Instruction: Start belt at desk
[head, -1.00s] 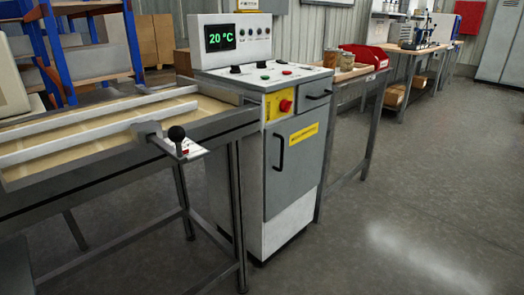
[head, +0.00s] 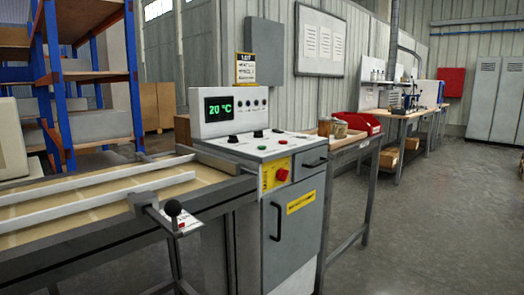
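The control desk (head: 285,225) is a grey and white cabinet right of centre in the head view. Its upright panel has a display (head: 219,108) reading 20 °C in green. The sloping top carries black knobs, a green button (head: 261,147) and a red button (head: 285,141). A red mushroom button (head: 282,174) sits on a yellow plate on the front. The belt (head: 80,200) is a tan surface with pale rails, left of the desk. A lever with a black ball knob (head: 173,208) stands at its front edge. Neither gripper is in view.
A side table (head: 352,150) with a red bin (head: 362,122) and jars adjoins the desk on the right. Blue-framed shelving (head: 85,75) stands behind the belt. Workbenches and lockers (head: 497,98) are farther back. The floor (head: 430,225) at right is clear.

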